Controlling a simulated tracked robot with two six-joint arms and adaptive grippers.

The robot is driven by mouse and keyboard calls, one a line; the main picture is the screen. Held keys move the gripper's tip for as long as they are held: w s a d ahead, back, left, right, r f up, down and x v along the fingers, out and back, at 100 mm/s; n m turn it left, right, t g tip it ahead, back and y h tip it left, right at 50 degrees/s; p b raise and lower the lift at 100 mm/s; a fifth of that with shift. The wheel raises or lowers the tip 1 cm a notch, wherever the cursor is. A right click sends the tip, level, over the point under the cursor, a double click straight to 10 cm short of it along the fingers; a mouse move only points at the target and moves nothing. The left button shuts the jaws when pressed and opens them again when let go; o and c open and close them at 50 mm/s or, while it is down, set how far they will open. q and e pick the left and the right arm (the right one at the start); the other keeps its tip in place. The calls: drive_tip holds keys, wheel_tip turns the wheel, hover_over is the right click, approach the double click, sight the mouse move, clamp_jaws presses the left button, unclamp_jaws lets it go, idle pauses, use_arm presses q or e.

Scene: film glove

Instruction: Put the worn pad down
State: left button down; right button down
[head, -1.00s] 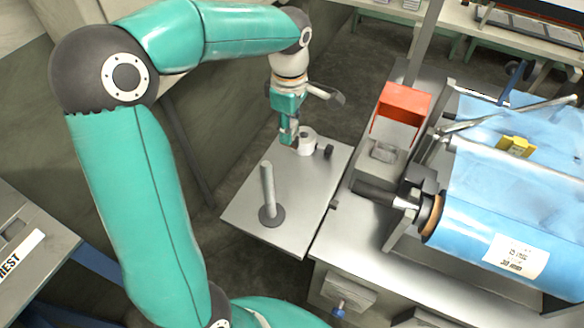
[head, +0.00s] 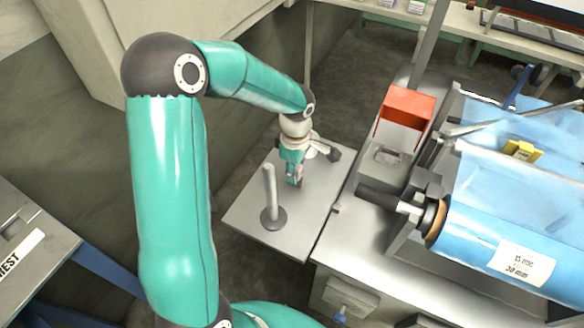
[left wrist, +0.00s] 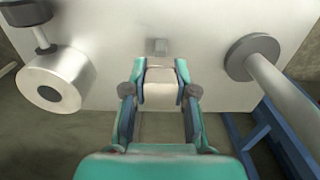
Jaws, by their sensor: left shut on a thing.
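My left gripper (head: 296,182) is over the grey side plate (head: 253,193), between the upright post and the white cylinder. In the left wrist view its fingers are shut on a pale, worn-looking pad (left wrist: 160,88). I cannot tell whether the pad touches the plate. In the head view the fingers mostly hide the pad. My right gripper is not in view.
The post (head: 269,195) stands close to the gripper. The white cylinder (left wrist: 56,80) with a hole lies on the other side. A machine with a blue film roll (head: 490,250) and an orange-red box (head: 408,106) stand at the right. The plate's front is clear.

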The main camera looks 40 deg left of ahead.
use_arm(q)
drive_tip(key=shift+f, duration=0.1)
drive_tip(key=c, duration=0.9)
unclamp_jaws()
drive_tip(key=shift+r, duration=0.3)
wheel_tip(320, 180, up, 12)
drive_tip(key=shift+f, duration=0.1)
drive_tip(key=shift+w+p, duration=0.15)
drive_tip(key=shift+p, duration=0.2)
